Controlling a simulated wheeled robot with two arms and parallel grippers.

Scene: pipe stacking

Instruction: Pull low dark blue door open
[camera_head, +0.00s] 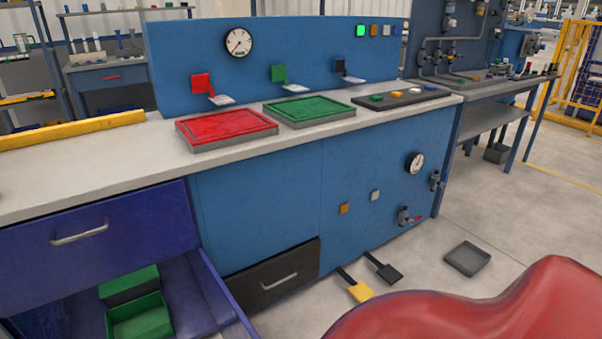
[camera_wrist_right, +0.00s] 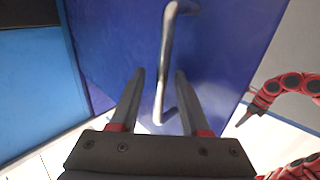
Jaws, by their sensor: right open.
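The low dark blue door (camera_wrist_right: 215,65) fills the middle of the right wrist view, with a metal bar handle (camera_wrist_right: 167,60) on it. My right gripper (camera_wrist_right: 160,75) is open, and its two dark fingers lie on either side of the handle in the picture. Contact cannot be told. In the head view a dark blue panel (camera_head: 192,292) stands out below the dark blue drawer (camera_head: 125,232), and the low compartment shows a green box (camera_head: 140,318). The right gripper is hidden there. A red arm with a dark tip (camera_wrist_right: 250,112) shows at right in the wrist view, probably my left gripper.
The blue bench carries a red tray (camera_head: 226,130), a green tray (camera_head: 309,110) and a dark board (camera_head: 398,98). A black drawer (camera_head: 275,282), a yellow pedal (camera_head: 361,291) and a black pedal (camera_head: 388,272) are low at the front. A grey tray (camera_head: 467,258) lies on open floor.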

